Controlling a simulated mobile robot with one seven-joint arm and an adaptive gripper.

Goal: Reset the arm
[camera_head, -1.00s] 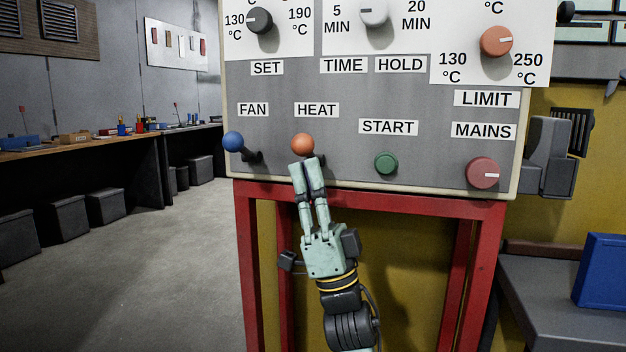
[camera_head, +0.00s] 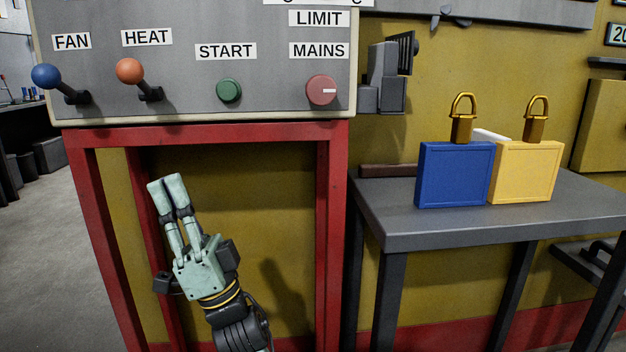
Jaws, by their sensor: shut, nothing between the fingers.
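My gripper (camera_head: 167,184) is pale green and points up and a little left. Its two fingers are together with nothing between them. It is in front of the red frame (camera_head: 205,136) below the grey control panel (camera_head: 190,85), apart from the panel's controls. The HEAT lever with its orange ball (camera_head: 129,71) is above and left of the fingertips. The FAN lever with its blue ball (camera_head: 46,76) is further left. My arm's wrist shows below the gripper, and the rest is out of view.
The green START button (camera_head: 229,91) and red MAINS knob (camera_head: 321,90) are on the panel. Open floor (camera_head: 55,235) shows at left.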

